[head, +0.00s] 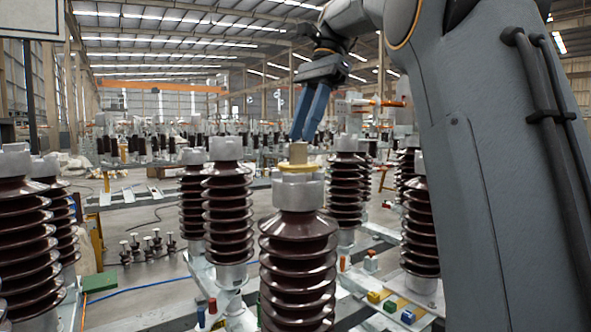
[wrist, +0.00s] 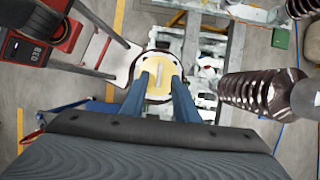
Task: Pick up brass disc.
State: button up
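The brass disc (head: 298,166) lies flat on the grey metal cap (head: 298,190) of the nearest brown ribbed insulator (head: 298,250). A pale brass knob (head: 298,153) stands up from its middle. My gripper (head: 303,138) points down at the knob, with its blue fingertips close to the knob's top in the head view. In the wrist view the disc (wrist: 158,90) shows yellow between and beyond the two fingers of my gripper (wrist: 164,77). The fingers are apart, and nothing is seen clamped between them. Whether a fingertip touches the knob cannot be told.
More ribbed insulators stand close by, at left (head: 20,230), behind (head: 228,205) and at right (head: 420,230). Small coloured blocks (head: 390,307) lie on the frame at lower right. A red machine (wrist: 40,40) shows at upper left in the wrist view.

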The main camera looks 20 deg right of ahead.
aim_at(298, 144)
jog(key=shift+x, duration=2.2)
jog(key=shift+s, duration=0.15)
jog(key=shift+c, duration=0.4)
grip_shut()
